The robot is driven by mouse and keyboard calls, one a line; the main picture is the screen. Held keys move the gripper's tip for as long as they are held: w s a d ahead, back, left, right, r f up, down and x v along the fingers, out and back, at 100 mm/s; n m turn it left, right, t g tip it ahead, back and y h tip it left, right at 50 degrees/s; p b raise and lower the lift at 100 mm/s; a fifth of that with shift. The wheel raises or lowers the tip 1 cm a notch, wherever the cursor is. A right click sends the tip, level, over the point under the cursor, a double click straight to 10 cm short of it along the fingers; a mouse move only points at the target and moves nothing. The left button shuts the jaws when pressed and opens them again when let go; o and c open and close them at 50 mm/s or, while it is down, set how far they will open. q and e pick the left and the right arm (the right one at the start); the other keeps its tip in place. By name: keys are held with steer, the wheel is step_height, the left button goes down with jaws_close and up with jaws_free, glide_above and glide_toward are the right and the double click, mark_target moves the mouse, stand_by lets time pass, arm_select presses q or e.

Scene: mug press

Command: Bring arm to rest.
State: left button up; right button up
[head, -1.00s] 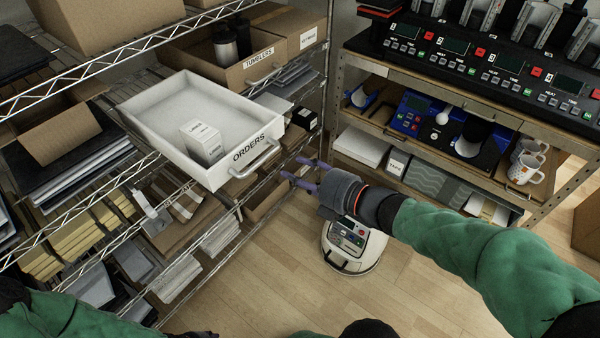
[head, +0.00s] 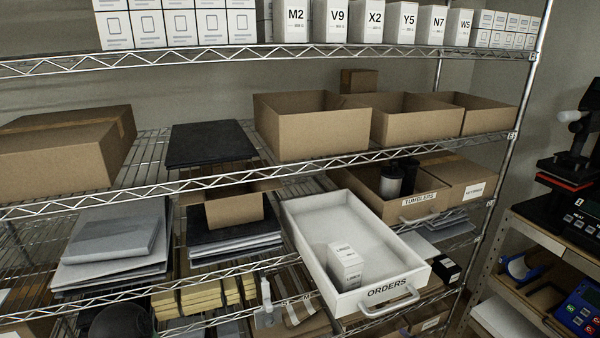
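Neither of my grippers is in the head view now. A dark rounded shape (head: 122,322) at the lower left edge may be part of my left arm. The white drawer (head: 305,235) labelled ORDERS juts out from the wire shelf, tilted in the picture, with its handle towards me. One small white box (head: 345,265) with printed text stands inside it, near the front.
Wire shelving (head: 75,210) fills most of the view. Open cardboard bins (head: 320,135) stand on the middle shelf, and white labelled boxes (head: 330,28) line the top one. A TUMBLERS box (head: 418,205) is right of the drawer. A workbench (head: 530,232) stands at far right.

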steer(key=s+a+f+m+g, duration=0.1)
steer(key=a+f+m+g, duration=0.25)
steer(key=f, duration=0.65)
steer(key=s+a+f+m+g, duration=0.1)
steer(key=a+f+m+g, duration=0.15)
steer(key=f+m, duration=0.45)
steer(key=s+a+f+m+g, duration=0.2)
steer(key=s+a+f, duration=0.3)
steer(key=f, duration=0.4)
steer(key=s+a+f+m+g, duration=0.2)
steer(key=s+a+f+g, duration=0.2)
steer(key=s+f, duration=0.4)
steer(key=shift+s+a+f+m, duration=0.3)
steer(key=shift+a+f+m, duration=0.05)
steer(key=shift+a+f, duration=0.1)
